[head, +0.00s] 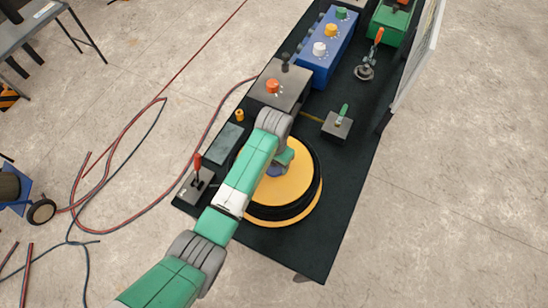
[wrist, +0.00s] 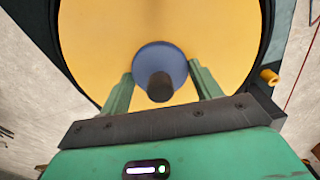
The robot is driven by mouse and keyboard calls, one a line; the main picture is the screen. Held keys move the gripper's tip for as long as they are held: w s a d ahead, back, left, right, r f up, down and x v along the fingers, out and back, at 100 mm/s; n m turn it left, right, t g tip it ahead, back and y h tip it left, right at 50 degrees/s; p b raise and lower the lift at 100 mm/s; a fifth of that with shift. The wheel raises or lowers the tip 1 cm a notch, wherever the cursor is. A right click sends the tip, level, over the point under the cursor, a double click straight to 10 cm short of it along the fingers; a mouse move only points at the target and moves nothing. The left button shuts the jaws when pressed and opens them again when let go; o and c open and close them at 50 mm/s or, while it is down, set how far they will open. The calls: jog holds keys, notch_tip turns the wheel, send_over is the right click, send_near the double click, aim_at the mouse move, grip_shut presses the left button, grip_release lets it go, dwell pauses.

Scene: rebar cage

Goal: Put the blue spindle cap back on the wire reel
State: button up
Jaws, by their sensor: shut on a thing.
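The wire reel (head: 303,180) lies flat on the dark bench, with a yellow top flange and black wire wound below it. The flange (wrist: 215,35) fills much of the wrist view. The blue spindle cap (wrist: 147,53) is a round blue disc with a dark stub at its middle, between my green fingers. My gripper (wrist: 160,72) is shut on the cap, over the flange. In the head view the cap (head: 275,171) shows as a small blue patch, partly hidden by my arm. I cannot tell whether the cap touches the reel.
A grey box with an orange knob (head: 272,87) stands behind the reel, and a blue box with knobs (head: 325,48) beyond it. A red-handled lever (head: 197,172) is left of the reel. A green-handled block (head: 338,122) is right. The front bench corner is clear.

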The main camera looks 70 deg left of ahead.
jog(key=o, duration=1.1)
jog(key=shift+f, duration=0.1)
jog(key=shift+c, duration=0.2)
notch_tip(320, 180, up, 12)
jog(key=shift+w+r, duration=0.1)
jog(key=shift+r, duration=0.1)
